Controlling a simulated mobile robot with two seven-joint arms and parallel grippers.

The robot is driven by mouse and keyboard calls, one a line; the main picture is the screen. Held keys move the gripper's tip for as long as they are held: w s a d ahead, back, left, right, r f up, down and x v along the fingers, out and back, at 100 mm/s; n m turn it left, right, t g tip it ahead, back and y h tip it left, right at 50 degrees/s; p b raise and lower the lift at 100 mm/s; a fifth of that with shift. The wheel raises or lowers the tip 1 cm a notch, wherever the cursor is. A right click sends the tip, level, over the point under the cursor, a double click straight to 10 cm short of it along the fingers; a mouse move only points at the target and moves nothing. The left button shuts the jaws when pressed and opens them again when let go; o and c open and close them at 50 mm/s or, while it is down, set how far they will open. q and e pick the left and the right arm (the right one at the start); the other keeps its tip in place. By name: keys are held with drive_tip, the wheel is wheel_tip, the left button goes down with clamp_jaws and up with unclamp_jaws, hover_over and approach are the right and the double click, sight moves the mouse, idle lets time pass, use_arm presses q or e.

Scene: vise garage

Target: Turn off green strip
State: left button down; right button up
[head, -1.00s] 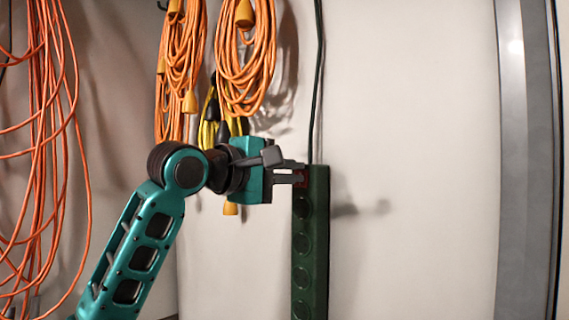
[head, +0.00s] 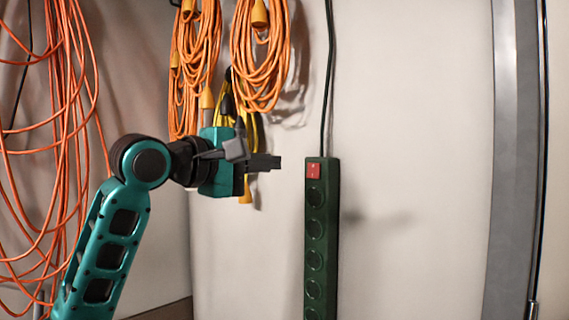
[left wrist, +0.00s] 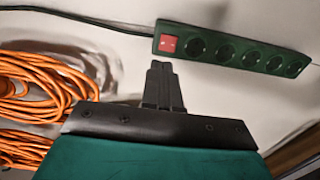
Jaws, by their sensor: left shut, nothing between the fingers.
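The green power strip (head: 321,240) is mounted upright on the wall in the head view, with a column of round sockets. Its red switch (head: 313,171) is at the top end, and a dark cord runs up from it. My left gripper (head: 278,162) is shut and empty, to the left of the switch with a gap between them. In the left wrist view the strip (left wrist: 232,50) lies across the top, its red switch (left wrist: 168,43) just beyond the shut fingertips (left wrist: 160,66). I cannot tell which way the switch is set. My right gripper is not in view.
Orange extension cords (head: 262,60) hang on the wall above and behind my left gripper. More orange cords (head: 70,150) hang at the far left. The wall right of the strip is bare up to a grey metal frame (head: 506,160).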

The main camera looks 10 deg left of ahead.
use_arm(q)
drive_tip(key=v, duration=0.4)
drive_tip(key=shift+s+a, duration=0.3)
drive_tip(key=w+f+m+y, duration=0.1)
drive_tip(key=w+f, duration=0.2)
drive_tip(key=f, duration=0.5)
drive_tip(key=w+f+y, duration=0.1)
drive_tip(key=w+f, duration=0.2)
drive_tip(key=f, duration=0.5)
wheel_tip(320, 180, down, 21)
drive_tip(key=s+m+y, duration=0.3)
drive_tip(key=s+f+m+g+y, duration=0.2)
drive_tip(key=s+f+m, duration=0.7)
drive_tip(key=s+f, duration=1.4)
wheel_tip(320, 180, down, 2)
drive_tip(key=shift+s+a+f+m+g+y, duration=0.1)
drive_tip(key=shift+s+a+m+g+y, duration=0.25)
drive_tip(key=shift+g, duration=0.45)
drive_tip(key=shift+w+d, duration=0.1)
drive_tip(key=shift+d, duration=0.05)
